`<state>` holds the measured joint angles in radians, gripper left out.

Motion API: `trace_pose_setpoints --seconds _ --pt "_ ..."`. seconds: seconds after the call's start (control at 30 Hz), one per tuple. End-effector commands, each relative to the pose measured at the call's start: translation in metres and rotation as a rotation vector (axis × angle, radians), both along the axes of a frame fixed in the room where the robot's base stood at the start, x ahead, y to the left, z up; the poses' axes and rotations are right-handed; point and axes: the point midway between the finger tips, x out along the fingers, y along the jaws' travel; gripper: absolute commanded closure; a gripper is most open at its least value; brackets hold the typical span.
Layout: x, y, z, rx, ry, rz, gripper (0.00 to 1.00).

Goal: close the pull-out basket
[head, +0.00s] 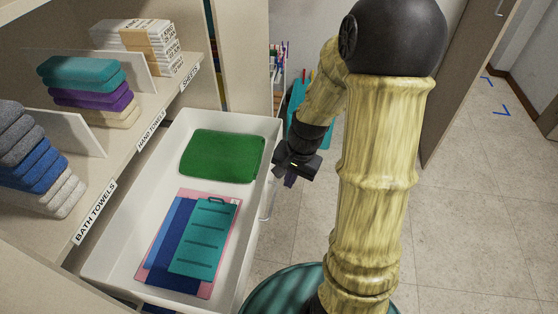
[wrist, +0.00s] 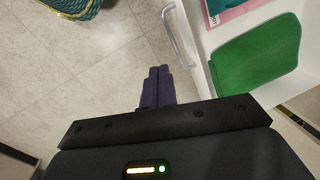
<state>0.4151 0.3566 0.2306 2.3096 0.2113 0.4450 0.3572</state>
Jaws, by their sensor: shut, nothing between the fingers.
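The pull-out basket (head: 258,192) is a white drawer-like bin standing out from under the shelves at the left of the head view. It holds a green folded item and flat blue, pink and teal items. Its front wall also shows in the wrist view (wrist: 203,62), with a metal bar handle (wrist: 178,38) on the outside. My gripper (head: 291,180) is just outside the front wall, near its far end. In the wrist view my gripper (wrist: 158,72) has its dark purple fingers together, empty, beside the lower end of the handle and seemingly apart from it.
Shelves with folded towels (head: 80,75) and sheets (head: 150,45) rise above the basket at the left. A rack with colourful items (head: 300,90) stands behind my gripper. A brown door (head: 465,70) is at the right. The tiled floor (head: 490,200) at the right is clear.

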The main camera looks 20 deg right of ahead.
Motion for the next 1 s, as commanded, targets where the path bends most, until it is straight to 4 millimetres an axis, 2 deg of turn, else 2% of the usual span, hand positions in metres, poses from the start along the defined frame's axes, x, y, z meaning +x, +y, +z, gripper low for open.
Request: trace_pose_setpoints --seconds 0.3,0.5,0.6,0.73,1.0 --pt "0.048 -0.050 -0.025 0.328 0.151 -0.623 1.00" --pt "0.075 -0.090 -0.032 0.581 0.236 -1.000 1.00" --pt "0.085 -0.107 -0.032 0.686 0.268 -1.136 1.00" --pt "0.090 -0.118 -0.031 0.752 0.288 -1.213 1.00" --pt "0.090 -0.118 -0.032 0.753 0.288 -1.217 1.00"
